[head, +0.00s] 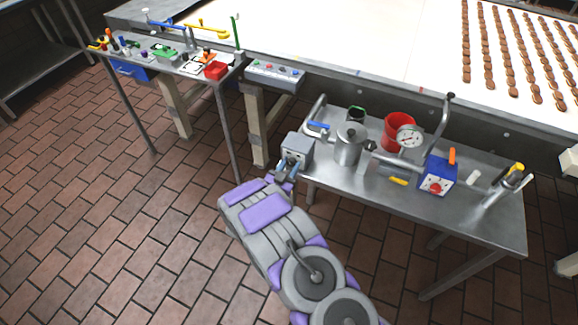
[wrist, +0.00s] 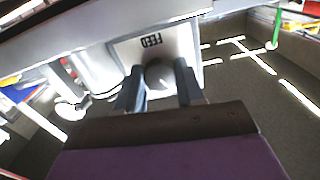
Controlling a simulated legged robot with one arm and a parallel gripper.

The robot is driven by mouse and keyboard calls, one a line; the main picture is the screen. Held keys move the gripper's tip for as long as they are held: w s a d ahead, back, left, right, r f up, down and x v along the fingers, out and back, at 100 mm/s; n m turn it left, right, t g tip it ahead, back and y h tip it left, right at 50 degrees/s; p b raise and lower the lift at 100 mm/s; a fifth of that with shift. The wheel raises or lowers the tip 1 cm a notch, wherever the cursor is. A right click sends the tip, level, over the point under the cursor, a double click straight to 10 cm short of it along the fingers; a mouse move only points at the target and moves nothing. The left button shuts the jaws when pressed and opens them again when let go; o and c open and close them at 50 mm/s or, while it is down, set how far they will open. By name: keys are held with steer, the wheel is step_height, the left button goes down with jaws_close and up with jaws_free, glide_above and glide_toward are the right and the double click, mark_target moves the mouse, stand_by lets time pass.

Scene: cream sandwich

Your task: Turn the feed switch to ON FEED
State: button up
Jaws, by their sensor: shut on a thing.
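The feed switch is a grey box (head: 299,149) at the left front corner of the metal table in the head view. In the wrist view its pale plate (wrist: 180,45) carries the word FEED, upside down, and a dark round knob (wrist: 159,74). My gripper (head: 288,168) reaches the front of the box. In the wrist view its two fingers (wrist: 158,88) stand on either side of the knob, shut on it. The fingers and the low angle hide part of the knob, so I cannot tell its setting.
Behind is a white conveyor (head: 400,60) with rows of cookies. The tiled floor at left is clear.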

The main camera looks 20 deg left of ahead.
steer(key=m, duration=0.6)
steer(key=shift+p, duration=0.35)
steer(key=m+b, duration=0.1)
steer(key=m, duration=0.3)
steer(key=shift+m+b, duration=0.3)
steer(key=shift+m, duration=0.9)
steer(key=o, duration=1)
steer(key=shift+o, duration=0.2)
